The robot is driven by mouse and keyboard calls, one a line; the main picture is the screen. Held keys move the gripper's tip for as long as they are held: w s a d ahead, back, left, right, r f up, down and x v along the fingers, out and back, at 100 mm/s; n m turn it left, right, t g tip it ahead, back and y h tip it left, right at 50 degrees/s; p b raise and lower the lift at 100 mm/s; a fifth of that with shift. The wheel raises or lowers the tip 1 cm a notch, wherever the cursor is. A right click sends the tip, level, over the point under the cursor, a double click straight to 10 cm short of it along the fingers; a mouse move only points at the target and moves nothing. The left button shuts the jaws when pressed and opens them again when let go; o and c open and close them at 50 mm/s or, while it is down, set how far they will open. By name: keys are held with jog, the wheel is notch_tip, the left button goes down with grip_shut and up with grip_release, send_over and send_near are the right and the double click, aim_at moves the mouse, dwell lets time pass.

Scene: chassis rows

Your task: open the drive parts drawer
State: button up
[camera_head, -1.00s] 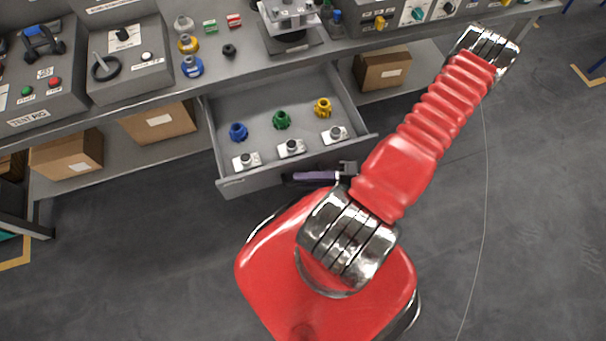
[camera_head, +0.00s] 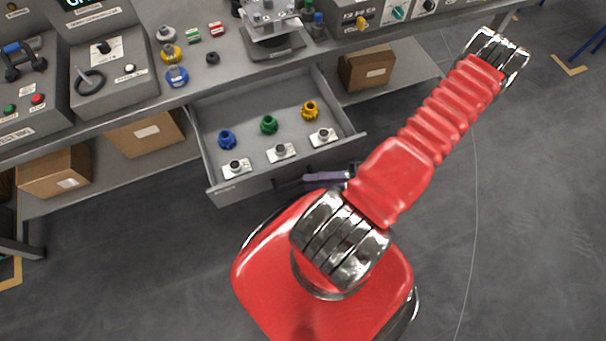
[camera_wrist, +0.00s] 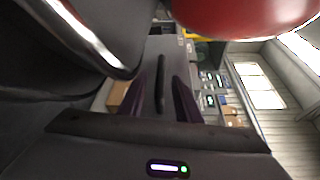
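The drawer (camera_head: 222,190) under the bench is pulled well out, its inside showing. It holds a blue gear-like part (camera_head: 227,140), a green one (camera_head: 269,125) and a yellow one (camera_head: 310,111) behind a row of three pale block parts. My gripper (camera_head: 312,179) is low at the drawer's front, right of its middle. In the wrist view, the two purple fingers (camera_wrist: 160,97) are spread apart. A dark bar handle (camera_wrist: 161,84) on a grey panel shows between them, with gaps on both sides. Nothing is gripped.
The bench top above carries control boxes (camera_head: 105,75), a metal fixture (camera_head: 272,40) and small coloured parts. Cardboard boxes (camera_head: 145,133) stand on the lower shelf on both sides of the drawer. The floor (camera_head: 535,200) to the right is clear.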

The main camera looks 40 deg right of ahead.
jog(key=v, duration=0.8)
jog(key=shift+d, duration=0.2)
jog(key=shift+s, duration=0.1)
dwell(0.3)
